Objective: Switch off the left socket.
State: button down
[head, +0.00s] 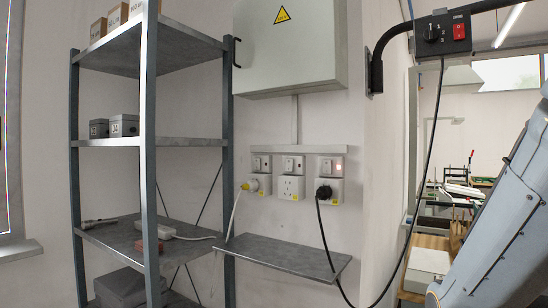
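The left socket (265,180) is mounted on the wall below the grey metal cabinet, at the left end of a row of three. A white plug (251,185) with a white cable sits in it. Its switch (261,163) is on the small plate just above; its on or off position is too small to tell. The middle socket (291,187) holds no plug. The right socket (335,185) holds a black plug (324,193), and the switch above it (331,167) shows a reddish glow. My gripper is not in view.
A grey wall shelf (283,256) juts out below the sockets. A metal rack (147,140) stands close on the left, and the cabinet (305,50) overhangs above. A black cable hangs from a control box (443,33) at the right. My arm shows at the right edge.

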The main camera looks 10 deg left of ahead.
aim_at(256, 161)
jog(key=u, duration=0.35)
jog(key=i, duration=1)
jog(key=u, duration=0.6)
